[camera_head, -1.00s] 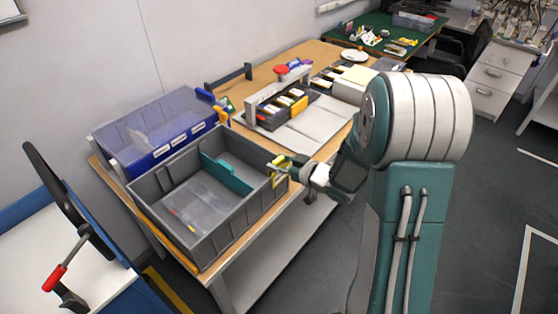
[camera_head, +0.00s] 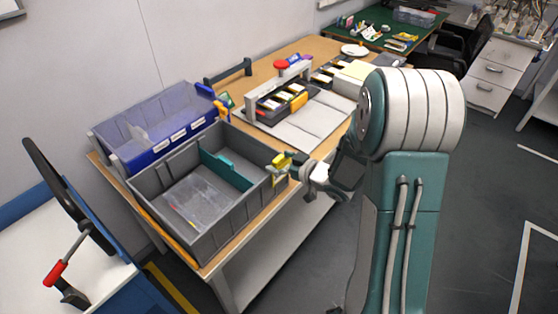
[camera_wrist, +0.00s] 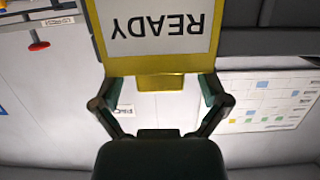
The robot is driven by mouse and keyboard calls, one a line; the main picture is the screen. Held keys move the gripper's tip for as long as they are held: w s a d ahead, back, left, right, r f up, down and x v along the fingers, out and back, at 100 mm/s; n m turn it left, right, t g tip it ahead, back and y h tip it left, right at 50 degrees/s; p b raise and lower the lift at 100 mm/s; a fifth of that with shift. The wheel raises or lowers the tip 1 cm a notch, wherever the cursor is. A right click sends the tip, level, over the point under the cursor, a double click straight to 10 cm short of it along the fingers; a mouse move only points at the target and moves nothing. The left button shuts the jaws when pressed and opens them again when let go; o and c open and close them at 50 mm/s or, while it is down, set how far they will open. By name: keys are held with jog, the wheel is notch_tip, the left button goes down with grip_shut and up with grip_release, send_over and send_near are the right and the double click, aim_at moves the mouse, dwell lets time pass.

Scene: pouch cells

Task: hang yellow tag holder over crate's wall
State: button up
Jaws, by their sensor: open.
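The yellow tag holder (camera_head: 278,161) is at the right corner of the grey crate (camera_head: 222,245), at the top of its wall. In the wrist view the holder (camera_wrist: 160,82) shows a white card reading READY upside down. My gripper (camera_head: 289,161) is just right of the holder. In the wrist view my gripper (camera_wrist: 158,95) is open, with one finger on each side of the holder's yellow lower edge. The small size in the head view hides whether the holder fully straddles the wall.
The crate has a teal divider (camera_head: 226,170) and a clear sheet inside. A blue bin (camera_head: 165,150) stands behind it. A grey caddy (camera_head: 270,112) with cells sits farther along the table. Open floor lies to the right of the table.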

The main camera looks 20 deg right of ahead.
jog(key=v, duration=1.2)
jog(key=shift+f, duration=0.1)
notch_tip(320, 180, up, 11)
jog(key=s+d+m+g+h, duration=0.1)
jog(key=d+m+h, duration=0.3)
jog(key=h, duration=0.8)
jog(key=s+a+r+m+g+y, duration=0.1)
jog(key=s+a+g, duration=0.1)
jog(key=s+a, duration=0.3)
jog(key=s+a+r+m+g+y, duration=0.1)
jog(key=s+a, duration=0.5)
jog(key=s, duration=0.6)
jog(key=m+g+y, duration=0.1)
jog(key=g, duration=0.1)
jog(key=shift+g, duration=0.3)
